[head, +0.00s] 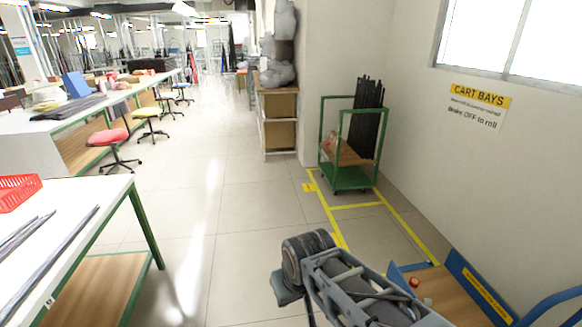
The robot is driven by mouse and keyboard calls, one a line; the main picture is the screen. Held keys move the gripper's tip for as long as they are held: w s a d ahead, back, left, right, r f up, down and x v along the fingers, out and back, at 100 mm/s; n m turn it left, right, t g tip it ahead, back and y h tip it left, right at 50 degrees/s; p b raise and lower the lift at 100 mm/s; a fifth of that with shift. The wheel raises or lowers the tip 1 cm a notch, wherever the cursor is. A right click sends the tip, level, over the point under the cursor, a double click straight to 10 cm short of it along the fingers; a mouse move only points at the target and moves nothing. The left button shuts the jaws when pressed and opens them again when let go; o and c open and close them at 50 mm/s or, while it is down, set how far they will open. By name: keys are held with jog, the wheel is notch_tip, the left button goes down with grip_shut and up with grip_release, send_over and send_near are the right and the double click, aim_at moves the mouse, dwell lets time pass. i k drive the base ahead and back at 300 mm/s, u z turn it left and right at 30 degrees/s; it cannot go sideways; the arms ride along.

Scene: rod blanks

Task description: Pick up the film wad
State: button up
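I cannot make out a film wad for certain in the head view. A small pale and reddish item (333,137) lies on the wooden deck of the green cart (350,176), too small to identify. My grey arm comes up from the bottom edge and ends at a dark, rounded joint. I cannot see the fingertips of my gripper, nor anything held in it.
A blue cart (473,288) with a small red item (413,282) stands at the lower right. Dark rods (368,118) stand upright in the green cart. A white-topped bench (60,225) with a red basket (17,192) is at left. The middle floor is clear.

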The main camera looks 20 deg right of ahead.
aim_at(428, 303)
jog(key=z, duration=0.4)
jog(key=i, duration=1.4)
jog(key=z, duration=1.9)
jog(key=i, duration=1.15)
jog(key=z, duration=0.8)
